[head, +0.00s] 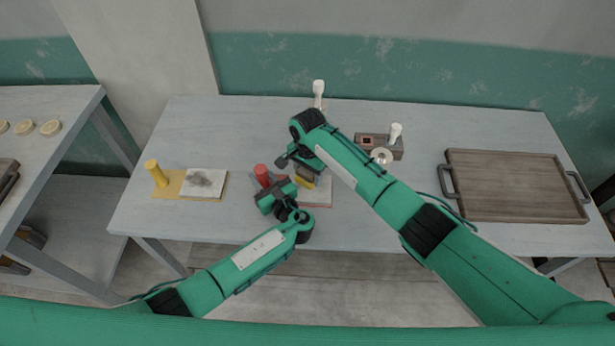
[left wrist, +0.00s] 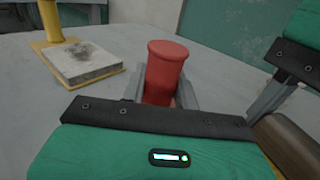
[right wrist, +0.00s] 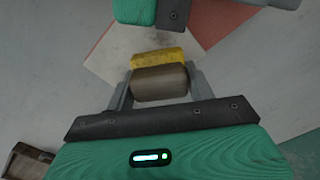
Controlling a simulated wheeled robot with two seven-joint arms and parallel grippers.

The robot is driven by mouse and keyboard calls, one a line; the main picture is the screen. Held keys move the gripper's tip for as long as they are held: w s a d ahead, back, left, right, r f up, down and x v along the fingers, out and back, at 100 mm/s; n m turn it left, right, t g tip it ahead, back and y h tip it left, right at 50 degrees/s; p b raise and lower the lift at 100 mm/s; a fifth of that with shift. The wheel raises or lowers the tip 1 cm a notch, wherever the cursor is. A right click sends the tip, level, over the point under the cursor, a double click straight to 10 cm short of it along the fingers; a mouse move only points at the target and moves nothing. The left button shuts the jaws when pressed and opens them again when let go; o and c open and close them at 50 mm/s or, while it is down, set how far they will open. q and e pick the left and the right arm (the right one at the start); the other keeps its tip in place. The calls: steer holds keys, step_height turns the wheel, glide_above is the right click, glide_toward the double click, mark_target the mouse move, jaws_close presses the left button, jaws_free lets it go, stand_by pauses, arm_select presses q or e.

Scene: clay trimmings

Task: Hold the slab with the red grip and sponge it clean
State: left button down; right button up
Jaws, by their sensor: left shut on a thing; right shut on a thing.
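The red grip (head: 262,174) stands upright at the left end of a red board that bears a pale slab (head: 318,190). My left gripper (head: 264,185) is shut on the red grip, which also shows between its fingers in the left wrist view (left wrist: 165,75). My right gripper (head: 304,173) is shut on a sponge with a brown back and yellow face (right wrist: 158,80). The sponge is over the slab; I cannot tell whether it touches. Part of the slab (right wrist: 115,50) is hidden by the sponge and grippers, and no dark smudge shows on its visible part.
A yellow grip (head: 156,173) stands on a yellow board with a dark-smudged slab (head: 205,182) at left. White-handled tools (head: 319,90) (head: 395,134) and a brown block (head: 367,142) stand behind. A wooden tray (head: 515,185) lies at right. The table's front right is clear.

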mark_target(300, 189)
steer(key=shift+s+a+f, duration=0.1)
steer(key=shift+a, duration=0.95)
steer(key=shift+s+f, duration=0.1)
steer(key=shift+s, duration=1.45)
steer(key=shift+c, duration=0.4)
steer(key=shift+s+a, duration=0.1)
steer(key=shift+s, duration=0.6)
steer(key=shift+c, duration=1.1)
steer(key=shift+w+a+r, duration=0.1)
steer(key=shift+w+r, duration=0.05)
steer(key=shift+r, duration=1.5)
steer(key=shift+w+a+r, duration=0.1)
steer(key=shift+r, duration=1.5)
steer(key=shift+c, duration=0.2)
steer(key=shift+r, duration=0.15)
steer(key=shift+w+d+r, duration=0.1)
steer(key=shift+d+r, duration=0.05)
steer(key=shift+r, duration=0.45)
steer(key=shift+d+r, duration=0.1)
steer(key=shift+r, duration=0.5)
